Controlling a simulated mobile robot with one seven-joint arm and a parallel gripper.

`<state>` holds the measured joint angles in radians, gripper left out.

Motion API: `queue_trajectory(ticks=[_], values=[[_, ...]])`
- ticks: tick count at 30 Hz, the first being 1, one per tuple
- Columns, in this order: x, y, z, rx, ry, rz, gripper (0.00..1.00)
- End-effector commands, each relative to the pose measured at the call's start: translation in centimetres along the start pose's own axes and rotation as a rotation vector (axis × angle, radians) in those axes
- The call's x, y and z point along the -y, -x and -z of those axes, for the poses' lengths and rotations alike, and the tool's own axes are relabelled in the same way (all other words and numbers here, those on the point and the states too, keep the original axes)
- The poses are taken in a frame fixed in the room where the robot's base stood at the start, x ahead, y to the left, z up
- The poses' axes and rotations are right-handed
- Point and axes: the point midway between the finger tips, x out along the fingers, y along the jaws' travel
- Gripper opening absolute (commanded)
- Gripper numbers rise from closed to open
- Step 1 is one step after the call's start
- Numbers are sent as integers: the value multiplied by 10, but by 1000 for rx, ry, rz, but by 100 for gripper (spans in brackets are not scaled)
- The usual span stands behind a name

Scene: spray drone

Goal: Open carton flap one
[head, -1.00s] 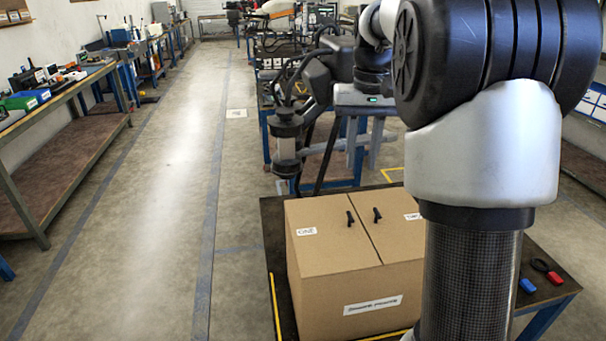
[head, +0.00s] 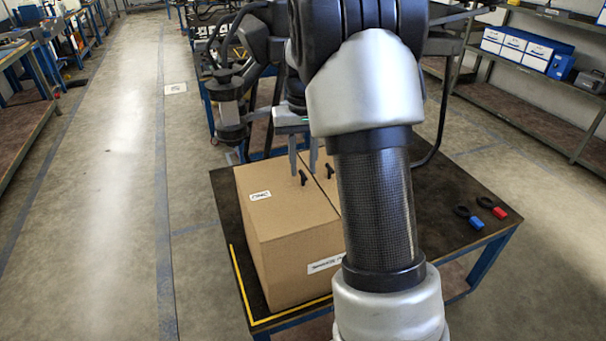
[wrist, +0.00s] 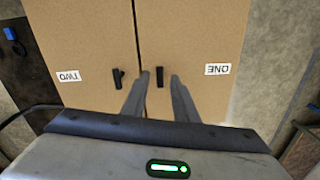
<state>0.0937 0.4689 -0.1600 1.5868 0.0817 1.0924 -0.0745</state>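A brown cardboard carton (head: 290,265) stands on the table with both top flaps shut and flat. Flap one (head: 262,211) is on the left in the head view, labelled ONE, with a small black handle (head: 303,178) near the centre seam. In the wrist view, flap one (wrist: 205,35) is on the right, and its handle (wrist: 160,77) appears between my fingertips. My gripper (head: 303,170) is open and empty above the flap, fingers pointing down; it also shows in the wrist view (wrist: 159,80). The exact gap to the handle cannot be told.
Flap two (wrist: 85,35) has its own handle (wrist: 118,78), close to my finger on that side. My arm hides part of flap two in the head view. The dark table (head: 400,205) holds blue and red items (head: 477,223) at right.

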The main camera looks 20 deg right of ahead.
Motion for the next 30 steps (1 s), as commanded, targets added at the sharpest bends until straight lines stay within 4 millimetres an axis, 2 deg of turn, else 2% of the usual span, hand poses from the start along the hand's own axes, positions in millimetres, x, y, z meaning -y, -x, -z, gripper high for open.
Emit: queue_trajectory(ticks=[1,6,17,21,22,30], values=[[0,-9,-1,4,0,0,27],[0,-25,0,1,0,0,27],[0,-29,0,0,0,0,27],[0,-29,0,0,0,0,3],[0,-29,0,0,0,0,0],[0,-28,0,-1,-1,-2,0]])
